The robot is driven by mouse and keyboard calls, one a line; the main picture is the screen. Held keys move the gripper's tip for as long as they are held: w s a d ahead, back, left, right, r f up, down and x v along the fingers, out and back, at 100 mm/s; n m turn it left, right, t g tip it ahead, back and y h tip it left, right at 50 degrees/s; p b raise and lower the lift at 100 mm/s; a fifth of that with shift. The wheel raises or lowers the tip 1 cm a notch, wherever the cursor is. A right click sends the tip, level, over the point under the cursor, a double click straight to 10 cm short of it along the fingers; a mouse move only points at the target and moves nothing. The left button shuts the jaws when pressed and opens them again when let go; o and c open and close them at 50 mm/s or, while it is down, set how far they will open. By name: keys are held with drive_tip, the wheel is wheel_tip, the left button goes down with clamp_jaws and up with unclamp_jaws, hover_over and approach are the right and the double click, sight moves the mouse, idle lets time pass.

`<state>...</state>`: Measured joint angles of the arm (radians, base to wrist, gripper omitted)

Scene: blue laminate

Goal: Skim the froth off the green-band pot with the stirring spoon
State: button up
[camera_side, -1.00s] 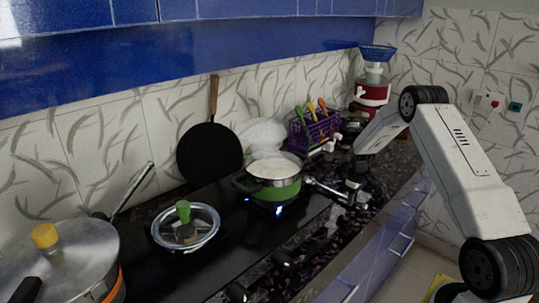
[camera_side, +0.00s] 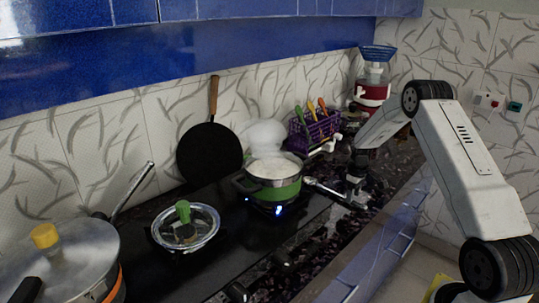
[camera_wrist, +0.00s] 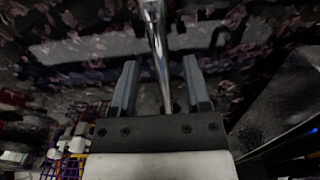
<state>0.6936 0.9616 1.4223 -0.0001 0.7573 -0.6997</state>
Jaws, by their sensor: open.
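The green-band pot (camera_side: 273,190) stands on a lit burner, with pale froth (camera_side: 273,168) filling its top. The stirring spoon (camera_side: 325,188) is metallic and lies on the counter just right of the pot, its bowl end toward the pot. My gripper (camera_side: 355,186) is low over the spoon's handle end. In the wrist view my gripper (camera_wrist: 160,62) is open, with the shiny spoon handle (camera_wrist: 154,25) running between the two fingers. I see gaps on both sides of the handle. The handle's lower part is hidden by the gripper body.
A glass-lidded pan (camera_side: 187,230) with a green knob sits left of the pot. A large lidded pot (camera_side: 70,262) is at front left. A black pan (camera_side: 209,152) leans on the wall. A purple basket (camera_side: 314,132) of utensils stands behind my gripper.

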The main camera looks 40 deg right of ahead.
drive_tip(key=shift+a+r, duration=0.15)
drive_tip(key=shift+r, duration=2.55)
drive_tip(key=shift+a, duration=0.15)
drive_tip(key=s+a+r+t, duration=0.1)
drive_tip(key=a+r, duration=0.2)
drive_tip(key=a, duration=0.7)
drive_tip(key=a+r, duration=0.3)
drive_tip(key=a, duration=0.6)
drive_tip(key=s+a+t, duration=0.1)
drive_tip(key=s+a, duration=1.1)
drive_tip(key=a, duration=0.2)
drive_tip(key=shift+a+r+t, duration=0.25)
drive_tip(key=shift+r+t, duration=0.05)
drive_tip(key=shift+r, duration=0.1)
